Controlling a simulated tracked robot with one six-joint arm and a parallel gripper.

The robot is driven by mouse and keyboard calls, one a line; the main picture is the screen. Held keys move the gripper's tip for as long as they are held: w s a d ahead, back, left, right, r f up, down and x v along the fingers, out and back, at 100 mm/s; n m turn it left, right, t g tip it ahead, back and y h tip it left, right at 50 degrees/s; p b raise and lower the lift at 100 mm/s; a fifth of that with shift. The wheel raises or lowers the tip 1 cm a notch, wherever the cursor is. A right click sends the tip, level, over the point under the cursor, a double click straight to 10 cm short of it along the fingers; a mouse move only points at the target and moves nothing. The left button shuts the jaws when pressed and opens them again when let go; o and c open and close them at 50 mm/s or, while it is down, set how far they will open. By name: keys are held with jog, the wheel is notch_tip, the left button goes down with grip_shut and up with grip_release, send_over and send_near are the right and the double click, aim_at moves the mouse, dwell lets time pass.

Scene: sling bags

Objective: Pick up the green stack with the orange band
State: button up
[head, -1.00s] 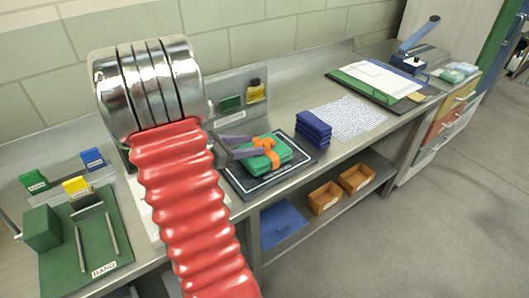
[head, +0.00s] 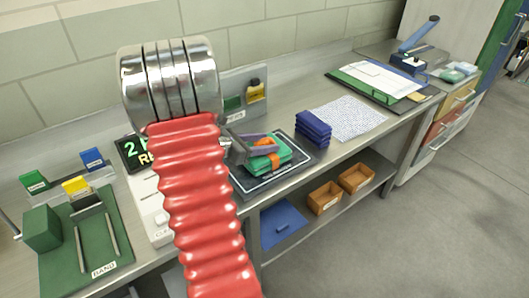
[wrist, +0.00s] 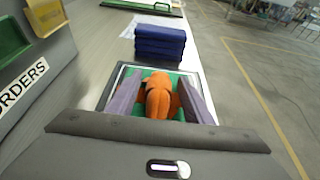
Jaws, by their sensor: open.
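The green stack (head: 266,160) lies on a dark tray with a white border line (head: 258,186) on the bench. An orange band (head: 273,158) wraps it; in the wrist view the orange band (wrist: 158,96) bulges up in the middle, with green stack (wrist: 186,80) showing behind. My gripper (head: 262,146) is open at the stack. In the wrist view its two purple-grey fingers stand on either side of the orange band, with gaps between. Part of the stack is hidden by the fingers and my arm.
A dark blue stack (head: 313,128) stands just beyond the tray, beside a patterned white sheet (head: 350,117). A rack with green and yellow items (head: 256,92) stands behind. A green banding jig (head: 85,238) is at left. Wooden boxes (head: 324,197) sit on the lower shelf.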

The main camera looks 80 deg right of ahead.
jog(key=shift+c, duration=0.5)
grip_shut()
dwell(0.4)
